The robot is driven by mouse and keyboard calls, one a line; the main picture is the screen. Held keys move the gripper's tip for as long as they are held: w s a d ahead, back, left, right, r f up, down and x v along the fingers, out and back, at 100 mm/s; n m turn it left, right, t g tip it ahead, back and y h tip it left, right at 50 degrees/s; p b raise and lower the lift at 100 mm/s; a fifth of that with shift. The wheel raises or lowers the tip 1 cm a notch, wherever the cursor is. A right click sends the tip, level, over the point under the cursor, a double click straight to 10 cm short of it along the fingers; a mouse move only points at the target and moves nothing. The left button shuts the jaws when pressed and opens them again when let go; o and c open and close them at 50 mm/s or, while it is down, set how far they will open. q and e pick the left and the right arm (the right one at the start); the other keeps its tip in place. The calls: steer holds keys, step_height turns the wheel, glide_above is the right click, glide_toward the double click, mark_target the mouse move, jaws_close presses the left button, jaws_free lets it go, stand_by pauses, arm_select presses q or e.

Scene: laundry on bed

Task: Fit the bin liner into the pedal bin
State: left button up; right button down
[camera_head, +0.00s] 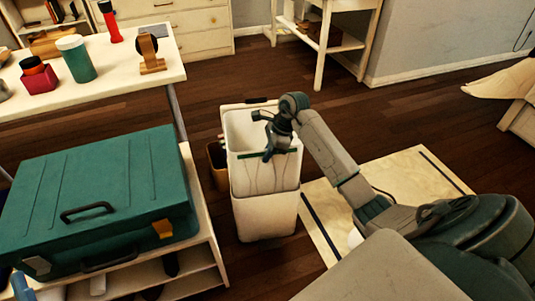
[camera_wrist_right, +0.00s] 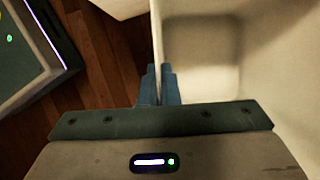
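The white pedal bin (camera_head: 265,218) stands upright on the floor in the head view. The pale bin liner (camera_head: 262,178) lines its mouth, and a creased part hangs over the front rim, ending partway down the bin's front. My right gripper (camera_head: 277,150) is at that front rim, pointing down. In the right wrist view my right gripper's fingers (camera_wrist_right: 159,85) are nearly together, on either side of a thin pale edge. They look shut on the liner's edge at the rim. Whether the bin wall is also between them is hard to tell. My left gripper is out of view.
A small brown bin (camera_head: 217,166) stands close to the left of the pedal bin. A green case (camera_head: 100,195) lies on a low shelf unit at the left. A pale mat (camera_head: 400,185) lies on the floor to the right. Wooden floor (camera_head: 345,120) is clear behind.

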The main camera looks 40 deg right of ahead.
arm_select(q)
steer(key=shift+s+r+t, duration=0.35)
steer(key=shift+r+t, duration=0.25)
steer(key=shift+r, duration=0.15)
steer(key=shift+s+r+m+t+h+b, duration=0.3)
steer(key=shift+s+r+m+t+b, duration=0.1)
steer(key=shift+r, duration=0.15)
